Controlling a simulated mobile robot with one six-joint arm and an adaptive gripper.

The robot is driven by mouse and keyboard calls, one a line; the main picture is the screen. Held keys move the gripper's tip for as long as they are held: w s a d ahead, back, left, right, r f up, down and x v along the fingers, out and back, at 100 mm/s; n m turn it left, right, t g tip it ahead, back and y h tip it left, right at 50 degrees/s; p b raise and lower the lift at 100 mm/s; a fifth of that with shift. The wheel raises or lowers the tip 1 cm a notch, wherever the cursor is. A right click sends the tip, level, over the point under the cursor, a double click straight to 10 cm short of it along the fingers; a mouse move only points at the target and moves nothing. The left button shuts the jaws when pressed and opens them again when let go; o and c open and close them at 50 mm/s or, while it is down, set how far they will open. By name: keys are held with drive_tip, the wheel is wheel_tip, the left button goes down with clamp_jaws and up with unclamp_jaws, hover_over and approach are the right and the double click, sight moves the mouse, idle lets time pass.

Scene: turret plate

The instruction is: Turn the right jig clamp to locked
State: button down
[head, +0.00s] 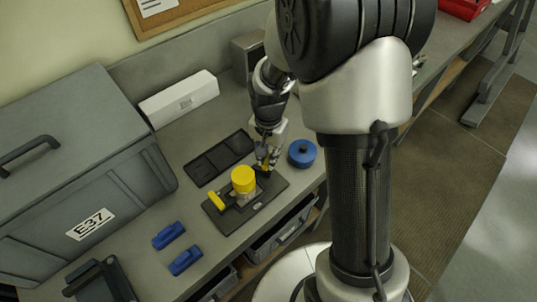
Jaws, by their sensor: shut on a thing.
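The dark jig plate (258,203) lies on the grey bench with a round yellow part (243,177) standing near its middle. A yellow left clamp (217,201) shows at the plate's left end. My gripper (268,161) points down at the plate's right end and is shut on the right jig clamp (264,169). Only a little yellow of that clamp shows between and beside the fingers. Its exact angle is hidden by my gripper.
A blue round container (302,153) stands close to the right of my gripper. A dark empty tray (219,158) lies behind the plate. Two blue blocks (169,235) (186,260) lie at the front left. A large grey case (75,170) fills the left side.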

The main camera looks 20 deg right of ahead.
drive_tip(key=n, duration=0.6)
drive_tip(key=n+p, duration=0.1)
drive_tip(key=n, duration=0.6)
drive_tip(key=shift+n, duration=0.3)
idle(0.4)
drive_tip(key=c, duration=1.6)
unclamp_jaws()
drive_tip(key=shift+o, duration=0.2)
drive_tip(key=shift+r, duration=0.1)
wheel_tip(320, 180, up, 12)
